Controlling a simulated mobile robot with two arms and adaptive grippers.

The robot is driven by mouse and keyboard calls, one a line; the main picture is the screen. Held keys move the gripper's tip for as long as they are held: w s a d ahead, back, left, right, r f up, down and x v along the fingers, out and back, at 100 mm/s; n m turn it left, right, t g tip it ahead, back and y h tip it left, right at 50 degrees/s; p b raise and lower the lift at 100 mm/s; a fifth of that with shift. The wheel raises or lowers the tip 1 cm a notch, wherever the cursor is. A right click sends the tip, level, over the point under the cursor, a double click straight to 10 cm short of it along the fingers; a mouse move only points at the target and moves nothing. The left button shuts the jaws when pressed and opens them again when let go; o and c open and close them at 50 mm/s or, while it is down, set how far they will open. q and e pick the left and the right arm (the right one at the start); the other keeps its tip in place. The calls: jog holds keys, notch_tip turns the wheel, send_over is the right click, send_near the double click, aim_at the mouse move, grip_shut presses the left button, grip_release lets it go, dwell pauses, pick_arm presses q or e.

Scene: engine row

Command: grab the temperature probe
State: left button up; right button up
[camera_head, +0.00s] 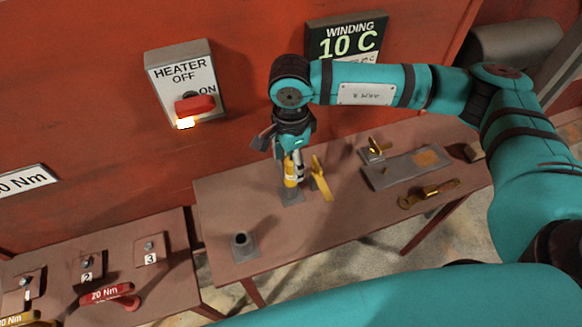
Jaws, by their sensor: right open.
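A yellow upright tool, likely the temperature probe (290,175), stands in a grey square-based holder (292,197) on the brown table (240,195). My right gripper (289,158) points down right at its top. The gripper is open, with its fingers around or just beside the upper part of the tool; the overlap hides which. My left gripper is not in view.
A yellow flat piece (321,180) stands close to the right of the holder. An empty grey socket (242,243) is at the table's front left. A grey plate (405,168) and a brass-coloured tool (428,194) lie to the right. A heater switch box (184,80) is on the red wall.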

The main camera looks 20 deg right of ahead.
aim_at(291, 173)
jog(key=f, duration=0.1)
jog(key=f+p, duration=0.1)
jog(key=f, duration=0.1)
jog(key=f+p, duration=0.1)
jog(key=f, duration=0.1)
jog(key=shift+w+d, duration=0.1)
jog(key=shift+w, duration=0.15)
jog(key=shift+f, duration=0.2)
grip_shut()
